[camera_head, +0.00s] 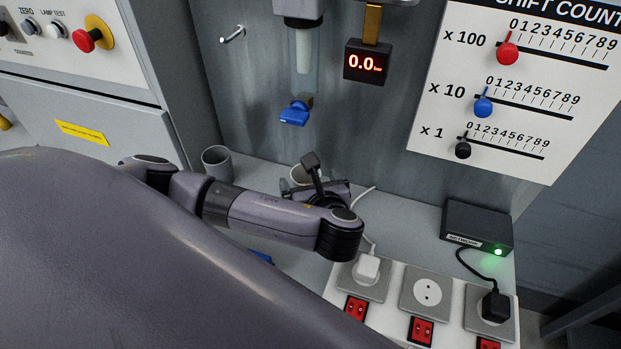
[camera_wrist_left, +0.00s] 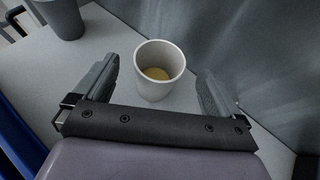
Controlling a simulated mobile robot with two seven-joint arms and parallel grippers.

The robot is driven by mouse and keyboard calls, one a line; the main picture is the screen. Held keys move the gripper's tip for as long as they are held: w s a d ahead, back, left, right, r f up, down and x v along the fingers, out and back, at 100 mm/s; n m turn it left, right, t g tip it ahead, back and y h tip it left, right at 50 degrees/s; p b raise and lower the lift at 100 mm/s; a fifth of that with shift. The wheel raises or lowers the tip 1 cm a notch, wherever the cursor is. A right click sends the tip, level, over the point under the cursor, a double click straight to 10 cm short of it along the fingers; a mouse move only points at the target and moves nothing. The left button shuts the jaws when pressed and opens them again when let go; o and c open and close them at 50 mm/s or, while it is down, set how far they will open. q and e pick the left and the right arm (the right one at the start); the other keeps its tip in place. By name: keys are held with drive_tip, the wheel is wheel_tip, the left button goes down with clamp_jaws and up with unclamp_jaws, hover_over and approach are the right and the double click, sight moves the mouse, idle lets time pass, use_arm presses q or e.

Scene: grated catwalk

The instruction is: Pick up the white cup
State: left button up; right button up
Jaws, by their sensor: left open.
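The white cup (camera_wrist_left: 160,84) stands upright on the grey counter in the left wrist view, with a little yellowish-brown liquid inside. In the head view only part of the white cup (camera_head: 298,174) shows, behind my left gripper. My left gripper (camera_head: 312,188) is open. In the wrist view its two fingers stand on either side of the cup, with gaps, and neither appears to touch it. My right gripper is in neither view.
A grey cup (camera_head: 217,163) stands left of the white cup, near the wall. A white cable runs from behind my gripper to a plug (camera_head: 367,268) in the socket strip (camera_head: 395,285). A black network box (camera_head: 477,227) stands right. A blue-handled dispenser valve (camera_head: 295,112) hangs above.

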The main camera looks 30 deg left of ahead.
sight(303, 170)
use_arm(q)
drive_tip(key=shift+x, duration=3.1)
drive_tip(key=shift+r, duration=0.1)
drive_tip(key=c, duration=1.1)
drive_tip(key=shift+c, duration=0.2)
drive_tip(key=shift+r, duration=0.15)
